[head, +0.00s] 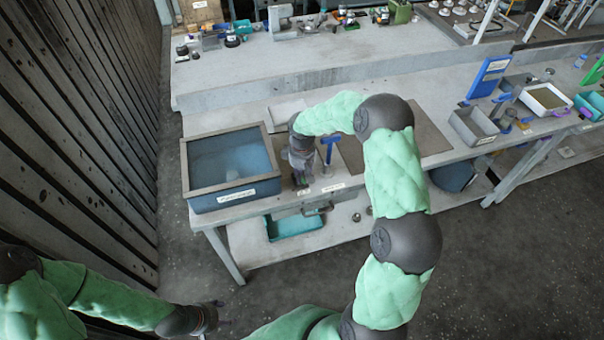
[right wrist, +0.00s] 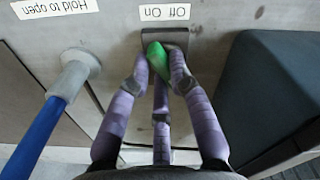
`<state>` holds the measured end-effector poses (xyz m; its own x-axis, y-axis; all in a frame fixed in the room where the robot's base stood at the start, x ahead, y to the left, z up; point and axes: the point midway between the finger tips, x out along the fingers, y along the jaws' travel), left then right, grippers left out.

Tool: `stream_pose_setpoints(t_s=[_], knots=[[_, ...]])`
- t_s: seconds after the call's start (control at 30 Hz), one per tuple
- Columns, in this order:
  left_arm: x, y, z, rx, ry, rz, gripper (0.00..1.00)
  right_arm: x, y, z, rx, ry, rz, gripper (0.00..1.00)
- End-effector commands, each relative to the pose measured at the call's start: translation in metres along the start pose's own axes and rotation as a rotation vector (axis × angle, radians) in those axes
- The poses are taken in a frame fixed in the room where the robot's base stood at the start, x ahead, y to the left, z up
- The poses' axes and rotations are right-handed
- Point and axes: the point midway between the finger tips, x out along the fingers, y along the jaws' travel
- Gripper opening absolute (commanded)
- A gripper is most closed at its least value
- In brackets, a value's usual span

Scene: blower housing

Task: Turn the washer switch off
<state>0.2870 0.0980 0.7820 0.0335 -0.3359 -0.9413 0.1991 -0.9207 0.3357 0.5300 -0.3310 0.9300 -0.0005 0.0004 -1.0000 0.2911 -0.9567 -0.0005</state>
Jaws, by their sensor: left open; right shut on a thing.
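The washer switch (right wrist: 156,60) is a small green lever on a grey base below an upside-down "Off On" label (right wrist: 166,12) in the right wrist view. It leans to the left in that picture. My right gripper (right wrist: 160,68), with purple fingers, is shut on the green lever, and its fingers hide part of it. In the head view my right gripper (head: 301,182) is at the bench's front edge beside the washer tank (head: 236,192), and the switch is hard to make out. My left gripper (head: 216,312) is low at the left, open and empty, away from the bench.
A blue T-shaped handle (head: 330,146) stands right of my right gripper; its shaft shows in the right wrist view (right wrist: 35,138) by a "Hold to open" label (right wrist: 54,6). A teal tray (head: 294,226) lies on the lower shelf. A slatted wall (head: 80,110) borders the left.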

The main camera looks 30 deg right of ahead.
Motion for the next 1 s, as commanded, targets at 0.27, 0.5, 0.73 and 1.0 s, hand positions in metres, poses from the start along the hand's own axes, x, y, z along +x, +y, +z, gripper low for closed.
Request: stream_pose_setpoints(t_s=[0.27, 0.5, 0.73, 1.0], knots=[[0.0, 0.0, 0.0, 0.0, 0.0, 0.0, 0.6, 0.0, 0.0, 0.0, -0.01, 0.0, 0.001, 0.0], [0.0, 0.0, 0.0, 0.0, 0.0, 0.0, 0.6, 0.0, 0.0, 0.0, -0.01, 0.0, 0.001, 0.45], [0.0, 0.0, 0.0, 0.0, 0.0, 0.0, 0.6, 0.0, 0.0, 0.0, -0.008, 0.0, 0.0, 0.45], [0.0, 0.0, 0.0, 0.0, 0.0, 0.0, 0.6, -0.014, 0.001, -0.001, -0.007, 0.003, 0.002, 0.45]])
